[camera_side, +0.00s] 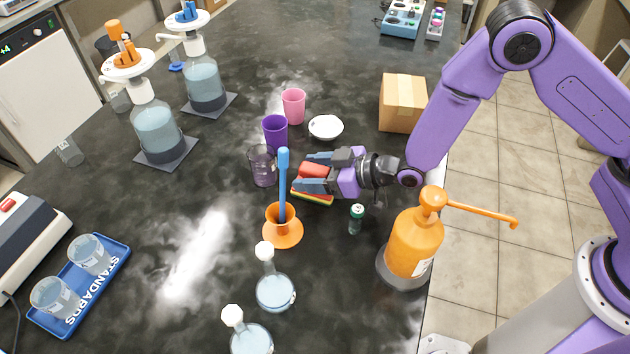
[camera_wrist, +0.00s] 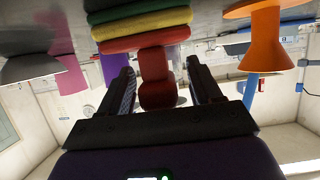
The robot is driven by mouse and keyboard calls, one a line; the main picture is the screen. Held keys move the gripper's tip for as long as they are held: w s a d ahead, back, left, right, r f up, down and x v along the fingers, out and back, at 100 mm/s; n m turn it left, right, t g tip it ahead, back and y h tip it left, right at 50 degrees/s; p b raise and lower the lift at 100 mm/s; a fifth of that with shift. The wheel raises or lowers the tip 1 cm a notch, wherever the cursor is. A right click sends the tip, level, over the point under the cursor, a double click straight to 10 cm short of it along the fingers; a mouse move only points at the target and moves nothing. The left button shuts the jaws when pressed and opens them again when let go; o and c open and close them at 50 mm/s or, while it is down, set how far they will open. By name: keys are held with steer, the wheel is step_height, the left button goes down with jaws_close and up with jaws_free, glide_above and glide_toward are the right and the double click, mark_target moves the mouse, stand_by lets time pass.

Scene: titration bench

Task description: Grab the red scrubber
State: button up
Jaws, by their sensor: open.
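The red scrubber (camera_side: 313,170) stands upright on the dark bench near its middle. It has a rounded red grip on top and layers of red, yellow and green below. It also shows in the wrist view (camera_wrist: 155,68), which looks upside down, with the layers at the top. My gripper (camera_side: 310,172) is level with the red grip and open. In the wrist view, my gripper's fingers (camera_wrist: 160,70) lie on either side of the grip, with a visible gap on each side. The lower part is partly hidden by my finger in the side view.
An orange holder (camera_side: 282,232) with a blue stick (camera_side: 283,185) stands close in front-left. A clear beaker (camera_side: 263,166) and purple cup (camera_side: 275,132) stand behind-left. A small dark vial (camera_side: 356,219) and an orange pump bottle (camera_side: 414,240) stand to the right. The bench is clear at left-middle.

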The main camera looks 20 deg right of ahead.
steer(key=c, duration=1.1)
steer(key=shift+o, duration=0.2)
steer(key=shift+r, duration=0.1)
